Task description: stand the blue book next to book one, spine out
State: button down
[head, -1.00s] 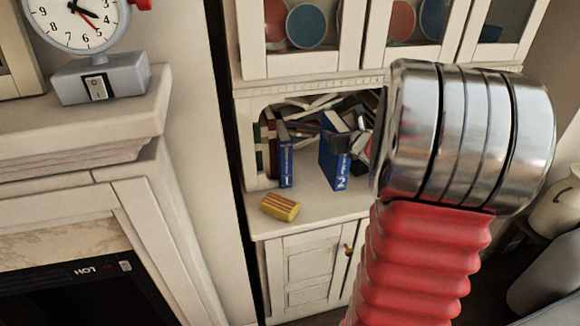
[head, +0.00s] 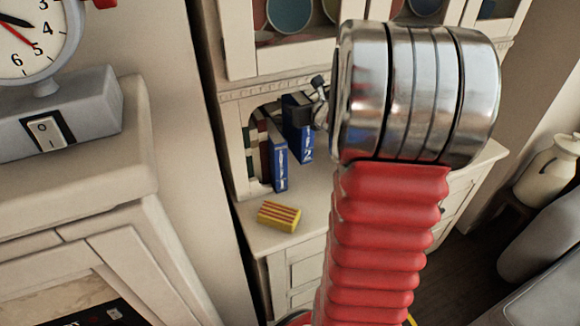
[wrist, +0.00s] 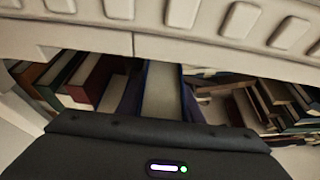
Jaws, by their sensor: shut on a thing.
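Book one (head: 279,160), blue with a white 1 on its spine, stands upright on the cabinet shelf with its spine facing out. The blue book marked 2 (head: 301,135) is just right of it, upright or nearly so, spine facing out. A narrow gap seems to show between them. My gripper (head: 311,108) is shut on the upper part of the blue book. In the wrist view the blue book (wrist: 160,92) shows its pale page edges between dark blue covers, beyond the dark gripper body. Its lower contact with the shelf is hard to tell.
Red and green books (wrist: 88,80) stand to the left. A jumbled pile of books (wrist: 262,98) lies to the right. The cabinet's frame (wrist: 190,48) runs close above.

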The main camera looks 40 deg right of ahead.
aim_at(295, 133)
jog(key=shift+w+a+r, duration=0.1)
jog(key=shift+w+a, duration=0.05)
jog(key=shift+w, duration=0.4)
jog(key=shift+s, duration=0.1)
notch_tip(295, 133, down, 6)
dwell(0.4)
jog(key=shift+f, duration=2.1)
